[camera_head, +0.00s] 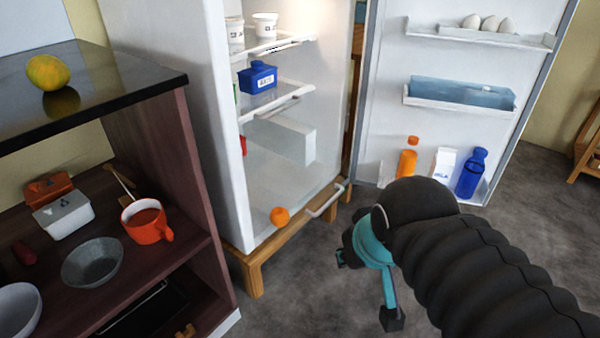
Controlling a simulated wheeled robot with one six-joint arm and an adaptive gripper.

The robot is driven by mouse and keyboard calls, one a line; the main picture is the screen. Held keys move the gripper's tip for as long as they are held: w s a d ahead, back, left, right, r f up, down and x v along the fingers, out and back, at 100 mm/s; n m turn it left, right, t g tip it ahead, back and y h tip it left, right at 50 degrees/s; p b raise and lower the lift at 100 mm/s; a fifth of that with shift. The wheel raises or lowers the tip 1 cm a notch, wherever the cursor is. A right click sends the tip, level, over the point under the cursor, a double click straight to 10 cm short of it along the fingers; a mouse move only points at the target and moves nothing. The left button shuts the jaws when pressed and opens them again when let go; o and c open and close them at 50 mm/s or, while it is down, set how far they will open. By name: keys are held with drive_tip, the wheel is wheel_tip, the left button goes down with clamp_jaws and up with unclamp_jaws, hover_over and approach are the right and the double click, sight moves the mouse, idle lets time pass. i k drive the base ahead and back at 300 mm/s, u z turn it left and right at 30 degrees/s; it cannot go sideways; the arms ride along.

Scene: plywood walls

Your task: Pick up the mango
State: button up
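A yellow mango with a greenish tint (48,72) rests on the dark glossy countertop (120,88) at the upper left, with its reflection below it. My gripper (367,289) hangs over the grey floor in front of the open fridge, right of the middle. Its teal and black fingers are spread apart with nothing between them. It is far to the right of the mango and not touching anything.
The fridge (180,90) stands open, its door (400,60) swung right. Below the counter, a shelf holds an orange mug (147,222) and a grey bowl (92,262). The floor (310,290) is clear.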

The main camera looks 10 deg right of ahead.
sight(48, 72)
drive_tip(key=u, duration=1.15)
drive_tip(key=i, duration=0.1)
drive_tip(key=u, duration=0.2)
